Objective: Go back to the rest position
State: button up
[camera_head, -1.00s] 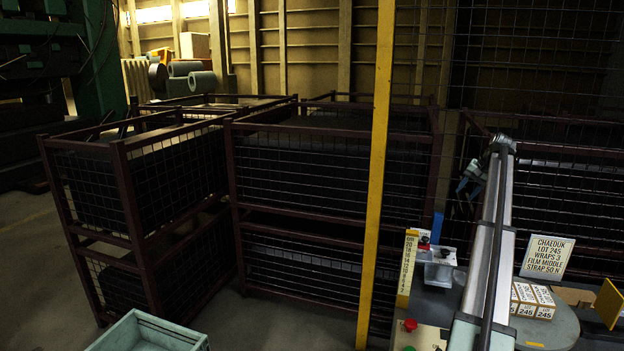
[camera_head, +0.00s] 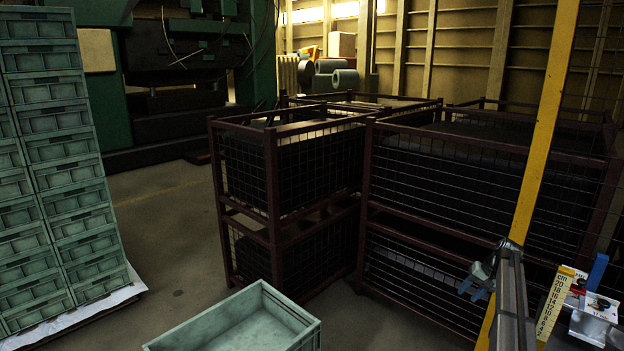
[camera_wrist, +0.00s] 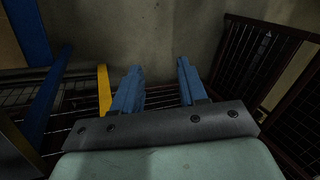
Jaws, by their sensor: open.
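My gripper (camera_wrist: 158,88) shows in the wrist view with its two blue fingers apart and nothing between them. Bare floor and mesh lie beyond the fingers. In the head view my gripper (camera_head: 478,282) is small and partly hidden by my own arm at the lower right. It hangs in front of the mesh cages, left of the yellow post. It touches nothing that I can make out.
Dark red mesh cages (camera_head: 273,180) stand in the middle. A yellow post (camera_head: 541,140) rises at the right, near a centimetre scale (camera_head: 556,306). A green crate (camera_head: 300,317) is at the front; stacked green crates (camera_head: 72,190) stand left. Floor (camera_head: 172,225) between them is clear.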

jog(key=s+a+f+n+g, duration=0.1)
jog(key=s+a+f+g, duration=0.1)
jog(key=s+a+f, duration=1.05)
jog(key=s+a+f+n+g, duration=0.1)
jog(key=s+a+f+g, duration=0.2)
jog(key=s+a+f, duration=0.9)
jog(key=s+a+f+n+g+h, duration=0.1)
jog(key=s+a+f, duration=0.3)
jog(key=s, duration=0.7)
jog(key=s+a+f+n+g+h, duration=0.1)
jog(key=s+a+f, duration=0.4)
jog(key=s, duration=0.6)
jog(key=s+a+f+n+g+h, duration=0.1)
jog(key=s+a+f, duration=0.3)
jog(key=s, duration=0.7)
jog(key=shift+s+a+f+g+h, duration=0.2)
jog(key=shift+a+f+g+h, duration=0.2)
jog(key=shift+a+g+h, duration=0.15)
